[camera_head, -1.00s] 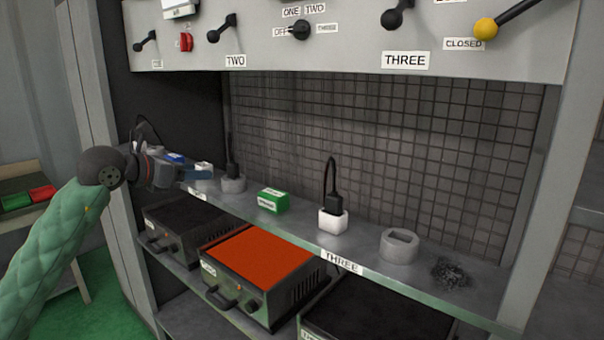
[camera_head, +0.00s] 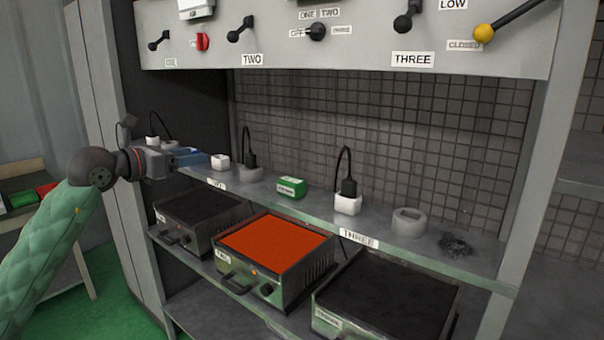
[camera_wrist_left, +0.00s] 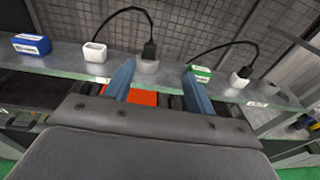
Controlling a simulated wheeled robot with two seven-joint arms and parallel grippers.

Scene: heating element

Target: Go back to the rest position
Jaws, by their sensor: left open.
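My left gripper (camera_head: 188,156) is in front of the left end of the shelf, its arm coming in from the left. In the left wrist view its two blue fingers (camera_wrist_left: 158,82) are spread apart with nothing held between them. Beyond the fingers are a grey socket with a black plug (camera_wrist_left: 148,62) and a green block (camera_wrist_left: 201,73), both apart from the fingers. My right gripper is in neither view.
The shelf (camera_head: 310,208) holds a green block (camera_head: 291,187), a white socket with a black plug (camera_head: 348,203), a grey ring (camera_head: 408,222) and dark debris (camera_head: 455,244). Below are hot plates, one glowing orange (camera_head: 275,243). A panel with levers (camera_head: 350,45) hangs above.

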